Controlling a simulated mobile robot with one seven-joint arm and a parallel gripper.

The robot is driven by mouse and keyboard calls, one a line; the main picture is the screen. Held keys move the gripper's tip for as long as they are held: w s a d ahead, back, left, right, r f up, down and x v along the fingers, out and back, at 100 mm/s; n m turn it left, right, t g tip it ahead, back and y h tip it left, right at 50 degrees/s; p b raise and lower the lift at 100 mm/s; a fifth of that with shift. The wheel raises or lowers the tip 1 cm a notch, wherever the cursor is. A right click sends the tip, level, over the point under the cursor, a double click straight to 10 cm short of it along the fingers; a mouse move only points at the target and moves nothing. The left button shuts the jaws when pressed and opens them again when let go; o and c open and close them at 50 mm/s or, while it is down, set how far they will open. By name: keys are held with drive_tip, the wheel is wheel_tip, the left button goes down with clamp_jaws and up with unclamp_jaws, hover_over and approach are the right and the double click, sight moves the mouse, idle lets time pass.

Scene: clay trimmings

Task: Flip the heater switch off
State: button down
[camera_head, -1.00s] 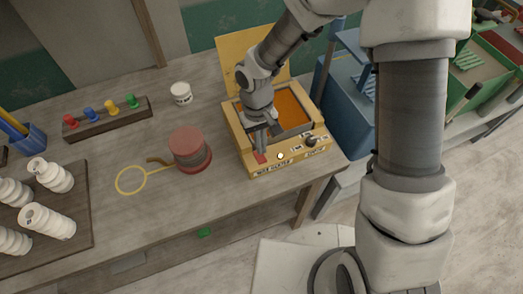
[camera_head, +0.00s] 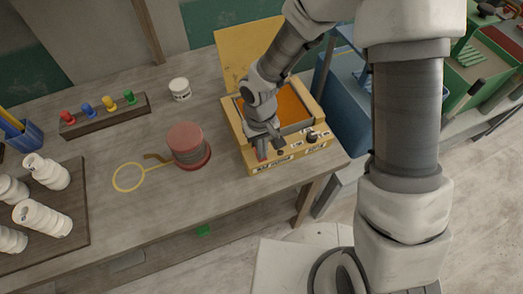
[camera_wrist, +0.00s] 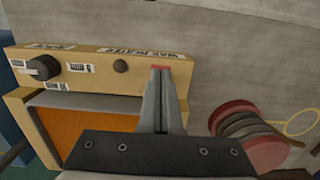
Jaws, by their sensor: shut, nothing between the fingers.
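The heater (camera_head: 240,138) is a yellow box with an orange inside and a raised lid, near the bench's right end. It also shows in the wrist view (camera_wrist: 188,67). Its red switch (camera_head: 261,153) is at the left of the front panel. In the wrist view only a sliver of the red switch (camera_wrist: 161,67) shows, at my fingertips. My gripper (camera_head: 268,142) is shut and empty, its tips at the switch; it also shows in the wrist view (camera_wrist: 161,73). Contact and the switch's position cannot be told. A small round lamp (camera_wrist: 120,66) beside the switch is dark.
A black knob (camera_wrist: 43,67) sits on the same panel. A white jar (camera_head: 180,89) and a peg rack (camera_head: 105,117) stand further back.

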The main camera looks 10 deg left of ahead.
drive_tip(key=shift+f, duration=0.1)
drive_tip(key=shift+w, duration=0.1)
drive_tip(key=shift+w+a, duration=0.5)
drive_tip(key=shift+w, duration=0.25)
wheel_tip(320, 180, up, 14)
drive_tip(key=w+p, duration=0.1)
drive_tip(key=p, duration=0.1)
drive_tip(key=shift+w+a, duration=0.2)
drive_tip(key=shift+a, duration=0.25)
